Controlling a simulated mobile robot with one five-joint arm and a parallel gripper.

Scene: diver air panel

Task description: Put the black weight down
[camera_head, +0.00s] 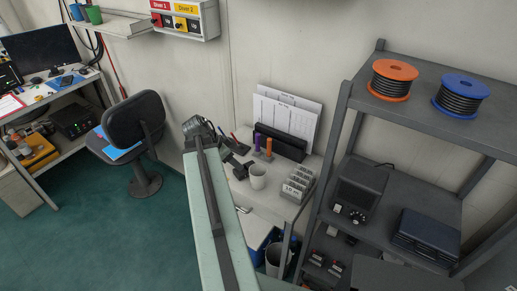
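My pale arm link runs up the middle of the picture to a dark, round joint. My gripper (236,155) seems to be the small dark shape just right of that joint, over the left part of a pale bench (268,204). Its fingers are too small and dark to tell whether they are open or shut on something. I cannot pick out the black weight for certain; dark parts near my gripper blend together. Several grey labelled blocks (298,184) stand in a row on the bench's right side.
A grey shelf rack (405,130) with cable reels stands right. A black chair (135,122) and desk are left. Green floor (120,235) is clear.

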